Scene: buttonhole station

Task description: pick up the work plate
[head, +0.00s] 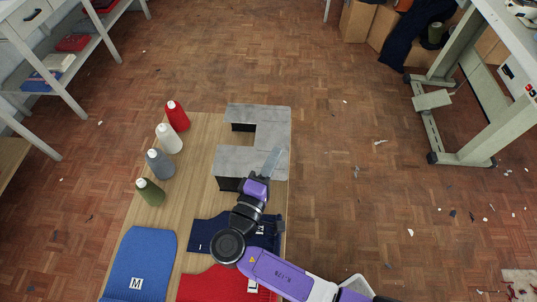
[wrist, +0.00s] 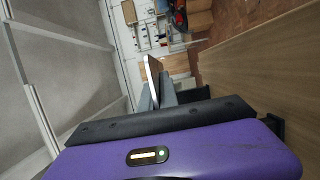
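The work plate (head: 273,160) is a thin, pale grey sheet at the tip of my gripper (head: 264,179), over the grey stand in the head view. In the wrist view the plate (wrist: 152,72) shows nearly edge-on between the two grey fingers of my gripper (wrist: 158,95). The fingers look shut on its near end. How far the plate is above the stand cannot be told. The finger contact is partly hidden by the purple gripper body.
The grey, U-shaped stand (head: 270,115) sits on the wooden bench (head: 205,125). Red, white, grey and green bottles (head: 150,191) line the bench's left side. Blue (head: 140,262), navy (head: 205,233) and red (head: 210,285) folded garments lie nearer. Floor right of the bench is mostly clear.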

